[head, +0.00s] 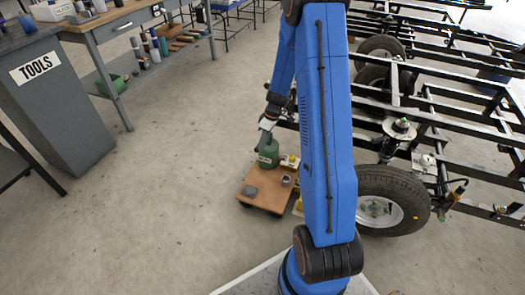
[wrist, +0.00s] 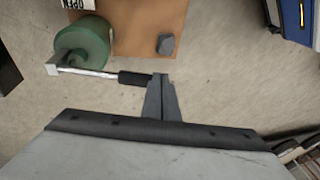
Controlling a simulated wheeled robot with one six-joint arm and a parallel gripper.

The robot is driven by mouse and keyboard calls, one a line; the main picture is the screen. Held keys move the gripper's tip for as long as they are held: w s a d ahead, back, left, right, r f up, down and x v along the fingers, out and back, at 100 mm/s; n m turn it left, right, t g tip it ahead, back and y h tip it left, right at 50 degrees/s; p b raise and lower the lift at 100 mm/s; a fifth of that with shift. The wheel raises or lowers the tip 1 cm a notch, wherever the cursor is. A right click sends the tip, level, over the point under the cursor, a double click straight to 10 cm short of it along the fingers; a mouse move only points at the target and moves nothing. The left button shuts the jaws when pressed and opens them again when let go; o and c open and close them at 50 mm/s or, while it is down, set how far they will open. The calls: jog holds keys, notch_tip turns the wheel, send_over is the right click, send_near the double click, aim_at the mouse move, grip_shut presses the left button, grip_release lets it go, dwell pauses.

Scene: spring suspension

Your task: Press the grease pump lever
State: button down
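The green grease pump (head: 269,157) stands on a low wooden dolly (head: 273,204). In the wrist view the round green pump body (wrist: 84,42) is at upper left. Its lever (wrist: 100,73) is a metal rod reaching right to a black grip (wrist: 133,79). My gripper (wrist: 161,78) has its two dark fingers together, with their tips at the free end of the black grip. I cannot tell whether they touch it. Nothing shows between the fingers. In the head view my gripper (head: 265,138) is just above the pump, and the lever is not clear.
A grey block (wrist: 166,44) lies on the dolly, and a small grey cup (head: 286,180) stands there too. A black vehicle frame with a wheel (head: 393,200) is at right. A workbench and a TOOLS cabinet (head: 62,110) are at left. The floor between is clear.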

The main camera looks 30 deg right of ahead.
notch_tip(320, 180, up, 7)
jog(key=s, duration=0.1)
jog(key=shift+s, duration=0.35)
dwell(0.6)
jog(key=s+a+r+m+t+h, duration=0.1)
jog(key=s+a+r+m, duration=0.1)
jog(key=s+a+r, duration=0.6)
jog(key=s+a+r+m+t+h, duration=0.1)
jog(key=s+a+r, duration=0.3)
jog(key=r, duration=0.8)
jog(key=s+a+r+m+t, duration=0.1)
jog(key=s+r+m, duration=0.1)
jog(key=s, duration=0.8)
jog(key=s+a+r+m+t+h, duration=0.1)
jog(key=s+r, duration=0.4)
jog(key=s, duration=0.5)
jog(key=shift+s+a+m, duration=0.2)
jog(key=shift+s+m, duration=0.05)
jog(key=shift+m, duration=0.45)
jog(key=shift+d, duration=0.1)
